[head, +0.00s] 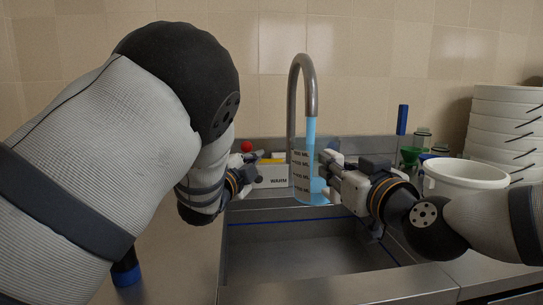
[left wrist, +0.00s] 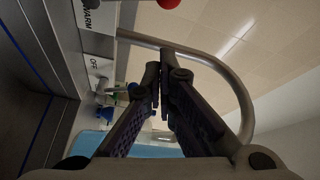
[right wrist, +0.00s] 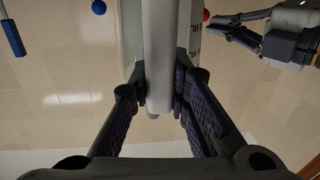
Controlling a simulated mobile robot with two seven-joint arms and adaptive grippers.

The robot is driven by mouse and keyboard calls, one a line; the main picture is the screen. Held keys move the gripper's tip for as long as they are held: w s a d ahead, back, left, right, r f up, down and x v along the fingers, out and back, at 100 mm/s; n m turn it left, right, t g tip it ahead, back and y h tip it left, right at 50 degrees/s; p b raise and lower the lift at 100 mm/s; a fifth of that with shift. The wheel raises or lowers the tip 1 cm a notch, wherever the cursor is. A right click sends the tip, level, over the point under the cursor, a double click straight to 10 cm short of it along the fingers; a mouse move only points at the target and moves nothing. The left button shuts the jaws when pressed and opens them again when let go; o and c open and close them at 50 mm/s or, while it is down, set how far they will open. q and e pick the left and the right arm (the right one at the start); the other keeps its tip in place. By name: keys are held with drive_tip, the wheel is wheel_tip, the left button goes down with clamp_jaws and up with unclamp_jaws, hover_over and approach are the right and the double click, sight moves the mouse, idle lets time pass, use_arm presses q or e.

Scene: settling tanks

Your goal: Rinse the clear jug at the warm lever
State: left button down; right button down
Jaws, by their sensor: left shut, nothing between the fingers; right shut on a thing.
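The clear jug (head: 301,176) with dark volume marks stands under the curved metal tap (head: 310,85). A blue stream of water (head: 311,130) runs down from the spout into it. My right gripper (head: 328,178) is shut on the jug's handle; the handle (right wrist: 158,55) fills the gap between the fingers in the right wrist view. The warm lever's red knob (head: 246,146) is beside the label reading WARM (head: 278,181). My left gripper (head: 254,168) is shut and empty just below the red knob. Its fingers (left wrist: 161,85) meet in the left wrist view.
A steel sink basin (head: 300,250) lies below the jug. An OFF label (left wrist: 98,66) shows near WARM in the left wrist view. At right stand a white tub (head: 465,172), stacked white tubs (head: 508,125), and a blue-handled tool (head: 402,120). The counter at front left is partly hidden by my arm.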

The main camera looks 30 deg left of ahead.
drive_tip(key=shift+r, duration=0.1)
use_arm(q)
drive_tip(key=w+a+m+h, duration=0.1)
drive_tip(key=w+a+m, duration=0.2)
drive_tip(key=w, duration=0.5)
drive_tip(key=shift+w+a, duration=0.2)
drive_tip(key=shift+w, duration=0.05)
